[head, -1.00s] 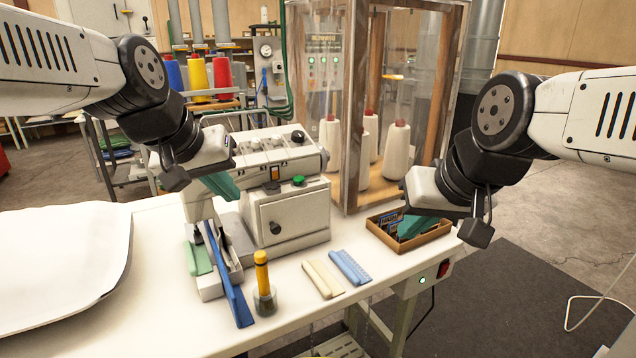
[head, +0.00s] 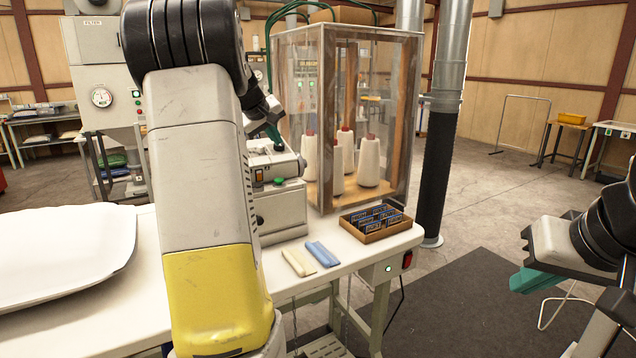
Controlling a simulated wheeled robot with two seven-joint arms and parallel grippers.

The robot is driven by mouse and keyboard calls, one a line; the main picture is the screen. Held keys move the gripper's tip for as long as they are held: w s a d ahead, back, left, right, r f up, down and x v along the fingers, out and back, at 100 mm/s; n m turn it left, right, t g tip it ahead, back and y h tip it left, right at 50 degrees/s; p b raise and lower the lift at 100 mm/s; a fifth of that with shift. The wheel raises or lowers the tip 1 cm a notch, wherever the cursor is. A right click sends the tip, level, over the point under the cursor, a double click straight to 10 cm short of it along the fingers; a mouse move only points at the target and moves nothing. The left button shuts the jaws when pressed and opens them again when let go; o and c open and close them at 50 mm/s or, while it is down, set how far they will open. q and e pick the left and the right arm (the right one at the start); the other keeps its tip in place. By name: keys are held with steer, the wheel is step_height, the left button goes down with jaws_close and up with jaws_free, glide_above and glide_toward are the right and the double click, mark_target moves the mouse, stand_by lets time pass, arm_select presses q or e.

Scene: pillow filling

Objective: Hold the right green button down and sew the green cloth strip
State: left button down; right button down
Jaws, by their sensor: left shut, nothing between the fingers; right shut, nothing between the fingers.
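The white sewing machine (head: 280,210) stands on the table, its left part hidden behind my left arm. Its green button (head: 279,181) shows on the front ledge. My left gripper (head: 274,135) is shut and empty; its teal fingers, partly hidden by the wrist, appear over the top of the machine, behind and above the button. I cannot tell if they touch the machine. The green cloth strip is hidden behind my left arm. My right gripper (head: 530,281) is shut and empty, out to the right of the table over the floor.
On the white table (head: 110,320) lie a cream folded cloth (head: 298,262), a blue one (head: 322,254) and a brown box (head: 376,224). A clear cabinet (head: 345,120) with cones stands behind. A white pillow (head: 60,250) lies left.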

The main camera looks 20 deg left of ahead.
mark_target(278, 180)
arm_select(q)
steer(key=shift+f, duration=0.1)
steer(key=shift+f, duration=4.3)
steer(key=shift+f, duration=0.1)
steer(key=shift+f, duration=0.3)
